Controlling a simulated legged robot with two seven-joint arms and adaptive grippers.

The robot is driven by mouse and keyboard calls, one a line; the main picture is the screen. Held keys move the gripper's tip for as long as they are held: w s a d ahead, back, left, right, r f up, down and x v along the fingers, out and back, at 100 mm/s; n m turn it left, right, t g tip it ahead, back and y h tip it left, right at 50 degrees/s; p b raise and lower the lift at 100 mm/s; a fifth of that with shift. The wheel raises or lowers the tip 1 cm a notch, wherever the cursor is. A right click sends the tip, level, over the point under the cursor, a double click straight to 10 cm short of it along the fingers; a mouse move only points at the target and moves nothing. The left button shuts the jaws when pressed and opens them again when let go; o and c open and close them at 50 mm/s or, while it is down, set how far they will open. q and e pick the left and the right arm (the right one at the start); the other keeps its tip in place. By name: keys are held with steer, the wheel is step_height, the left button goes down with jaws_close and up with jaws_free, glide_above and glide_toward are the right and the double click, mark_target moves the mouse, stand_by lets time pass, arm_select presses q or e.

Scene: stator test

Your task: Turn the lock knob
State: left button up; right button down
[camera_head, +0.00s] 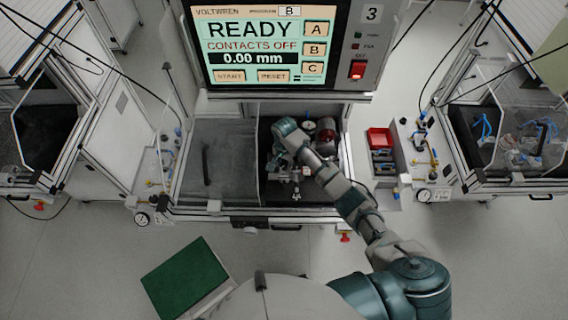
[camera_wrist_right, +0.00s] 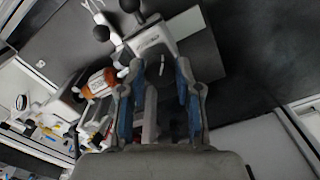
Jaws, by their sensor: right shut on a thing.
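My right arm comes in from the lower right and reaches into the right bay of the test bench (camera_head: 225,213). My right gripper (camera_head: 292,174) is low in this bay, among small metal fittings. In the right wrist view its blue-padded fingers (camera_wrist_right: 160,75) are shut on a pale grey metal part (camera_wrist_right: 163,47). This part is in the place of a lock knob, but the fingers cover it too much to be sure. Black ball ends (camera_wrist_right: 101,33) stand beyond it. A red cylinder (camera_head: 326,130) sits behind the gripper, partly hidden. My left gripper is not in view.
A screen (camera_head: 258,45) above the bench reads READY, CONTACTS OFF, 0.00 mm. The bench's left bay has a dark cover with a black handle (camera_head: 206,162). A red bin (camera_head: 380,138) stands right of the bench. A green board (camera_head: 187,278) lies at lower left.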

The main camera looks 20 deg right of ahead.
mark_target(284, 164)
steer(key=shift+w+d+r+m, duration=0.1)
steer(key=shift+w+r+m, duration=0.15)
steer(key=shift+m, duration=0.25)
steer(key=c, duration=0.8)
jaws_free()
steer(key=shift+f, duration=0.2)
steer(key=shift+s, duration=0.1)
step_height(284, 164, up, 12)
steer(key=shift+f, duration=0.1)
